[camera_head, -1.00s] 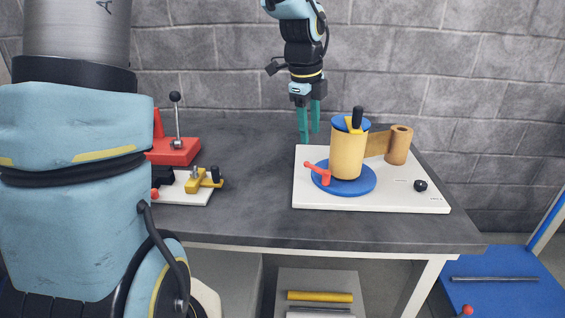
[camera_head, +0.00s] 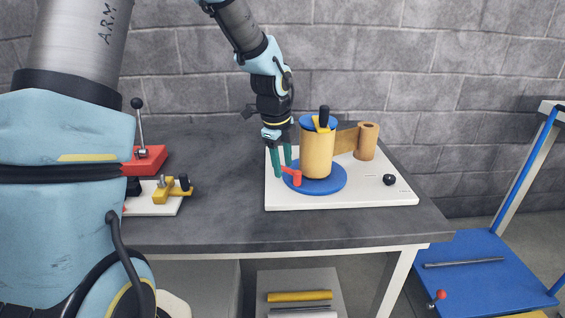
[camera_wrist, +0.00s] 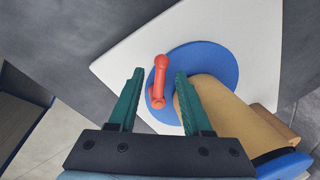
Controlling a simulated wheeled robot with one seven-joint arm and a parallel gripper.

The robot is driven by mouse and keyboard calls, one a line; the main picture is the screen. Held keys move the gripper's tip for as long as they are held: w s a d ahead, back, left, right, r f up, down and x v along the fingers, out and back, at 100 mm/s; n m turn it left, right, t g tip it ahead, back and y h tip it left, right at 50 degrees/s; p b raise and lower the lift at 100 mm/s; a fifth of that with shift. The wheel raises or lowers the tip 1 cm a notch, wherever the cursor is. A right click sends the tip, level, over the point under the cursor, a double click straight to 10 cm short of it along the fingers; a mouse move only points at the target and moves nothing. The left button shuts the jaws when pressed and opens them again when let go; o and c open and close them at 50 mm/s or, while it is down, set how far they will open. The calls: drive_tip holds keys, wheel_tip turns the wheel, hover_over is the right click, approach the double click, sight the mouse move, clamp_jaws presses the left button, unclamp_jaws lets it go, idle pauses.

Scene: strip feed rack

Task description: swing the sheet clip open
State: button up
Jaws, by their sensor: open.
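The sheet clip is a small red lever (camera_head: 292,175) on the front left of the blue disc (camera_head: 330,187), beside the tan roll (camera_head: 317,155). In the wrist view the red clip (camera_wrist: 160,78) lies ahead of and between the two green fingers. My gripper (camera_head: 282,165) is open, pointing down at the left side of the white board. In the wrist view its fingers (camera_wrist: 155,95) stand apart with nothing held. The right finger is close to the tan roll, and I cannot tell whether they touch.
The white board (camera_head: 290,200) also bears a smaller brown roll (camera_head: 366,142) and a black knob (camera_head: 389,179). A red lever fixture (camera_head: 146,160) and a yellow clamp (camera_head: 170,190) stand at the left. A blue cart (camera_head: 475,275) is at the right. The grey tabletop (camera_head: 225,205) between is clear.

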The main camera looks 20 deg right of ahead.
clamp_jaws()
idle(0.4)
